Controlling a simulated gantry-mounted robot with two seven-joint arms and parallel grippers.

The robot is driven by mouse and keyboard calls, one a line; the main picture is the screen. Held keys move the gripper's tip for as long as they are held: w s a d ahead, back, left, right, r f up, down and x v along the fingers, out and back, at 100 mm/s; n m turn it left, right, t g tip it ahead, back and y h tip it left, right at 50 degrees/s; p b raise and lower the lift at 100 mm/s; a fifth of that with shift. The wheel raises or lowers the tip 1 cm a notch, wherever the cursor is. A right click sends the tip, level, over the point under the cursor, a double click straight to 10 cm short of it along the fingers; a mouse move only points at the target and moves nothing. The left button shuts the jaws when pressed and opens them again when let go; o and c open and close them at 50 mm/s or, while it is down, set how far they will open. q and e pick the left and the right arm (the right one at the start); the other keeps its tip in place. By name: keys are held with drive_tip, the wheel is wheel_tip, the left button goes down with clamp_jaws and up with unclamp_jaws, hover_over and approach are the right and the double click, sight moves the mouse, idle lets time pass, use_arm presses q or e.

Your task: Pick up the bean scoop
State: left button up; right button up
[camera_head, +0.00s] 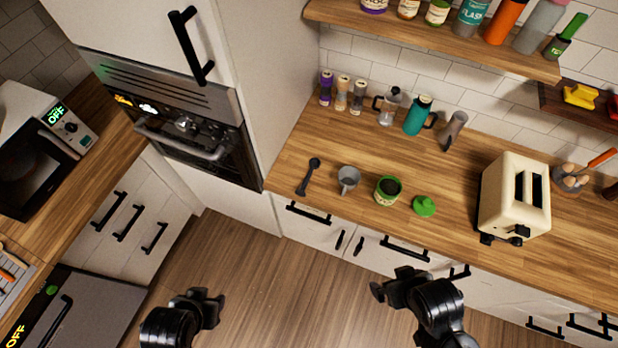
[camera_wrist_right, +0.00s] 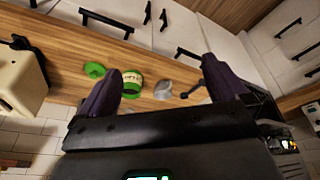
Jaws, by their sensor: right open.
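The bean scoop (camera_head: 309,176) is black with a small round bowl and a straight handle. It lies on the wooden counter at the left end of a row of items. In the right wrist view a small dark part of the scoop (camera_wrist_right: 188,94) shows beside the right-hand finger. My right gripper (camera_head: 393,281) is open and empty in front of the counter, to the right of the scoop and apart from it. Its two spread fingers also show in the wrist view (camera_wrist_right: 160,65). My left gripper (camera_head: 212,303) hangs over the floor; its jaw opening is unclear.
A cream toaster (camera_head: 513,198) is further right. Tall cabinet with oven (camera_head: 185,125) borders the counter's left end.

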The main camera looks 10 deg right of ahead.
idle(0.3)
drive_tip(key=c, duration=1.3)
drive_tip(key=shift+w, duration=0.1)
